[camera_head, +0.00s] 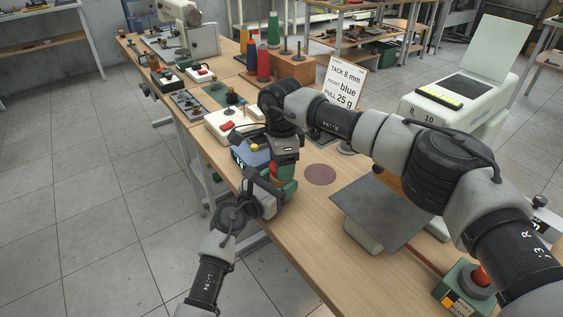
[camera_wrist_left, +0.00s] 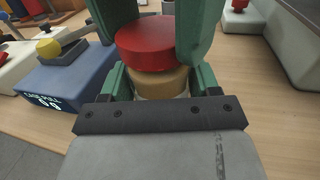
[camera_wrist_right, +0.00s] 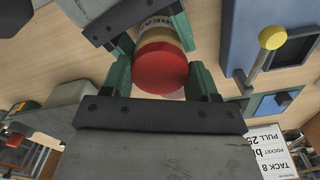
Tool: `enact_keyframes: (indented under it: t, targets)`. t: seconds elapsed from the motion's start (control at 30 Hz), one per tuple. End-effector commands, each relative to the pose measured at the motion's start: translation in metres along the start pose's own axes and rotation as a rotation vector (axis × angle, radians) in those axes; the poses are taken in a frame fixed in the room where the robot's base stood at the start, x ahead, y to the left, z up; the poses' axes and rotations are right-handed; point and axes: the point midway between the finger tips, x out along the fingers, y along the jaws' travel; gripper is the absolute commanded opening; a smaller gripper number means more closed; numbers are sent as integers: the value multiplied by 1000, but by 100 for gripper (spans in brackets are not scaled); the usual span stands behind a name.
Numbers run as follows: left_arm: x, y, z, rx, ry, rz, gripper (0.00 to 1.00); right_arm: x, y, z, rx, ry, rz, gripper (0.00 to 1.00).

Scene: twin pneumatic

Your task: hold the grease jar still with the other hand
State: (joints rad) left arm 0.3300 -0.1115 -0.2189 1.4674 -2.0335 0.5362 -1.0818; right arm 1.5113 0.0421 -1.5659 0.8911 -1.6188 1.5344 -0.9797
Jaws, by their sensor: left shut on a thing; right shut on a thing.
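The grease jar has a red lid (camera_wrist_left: 152,45) and a tan body (camera_wrist_left: 162,82). In the right wrist view the lid (camera_wrist_right: 160,68) faces that camera and part of a printed label shows behind it. My left gripper (camera_wrist_left: 163,80) is shut around the jar's body, below the lid. My right gripper (camera_wrist_right: 160,75) comes from above, its green fingers on either side of the lid. In the head view the grippers meet at the table's near left edge, and they hide most of the jar. A little red of the lid (camera_head: 274,171) shows between them.
A blue box with a yellow-knobbed lever (camera_wrist_right: 271,38) stands close beside the jar. A sign (camera_head: 344,82) stands behind. A grey plate (camera_head: 380,212) and a white machine (camera_head: 460,100) are to the right. A dark round mat (camera_head: 320,174) lies on bare wood.

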Motion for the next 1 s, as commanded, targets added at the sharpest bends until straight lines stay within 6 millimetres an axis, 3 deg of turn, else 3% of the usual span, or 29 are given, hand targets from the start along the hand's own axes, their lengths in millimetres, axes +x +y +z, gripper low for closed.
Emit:
enact_keyframes:
  t: [0.3, 0.5, 0.6, 1.0]
  targets:
    - [0, -1, -1, -2, 2, -2, 0, -1, 0, 0, -747, 0, 0, 31]
    - [0, -1, -1, -2, 2, -1, 0, -1, 0, 0, -1096, -1, 1, 31]
    - [0, -1, -1, -2, 2, -1, 0, -1, 0, 0, -1167, -1, 1, 31]
    - [0, 0, -1, -2, 2, -1, 0, -1, 0, 0, -1163, -1, 1, 31]
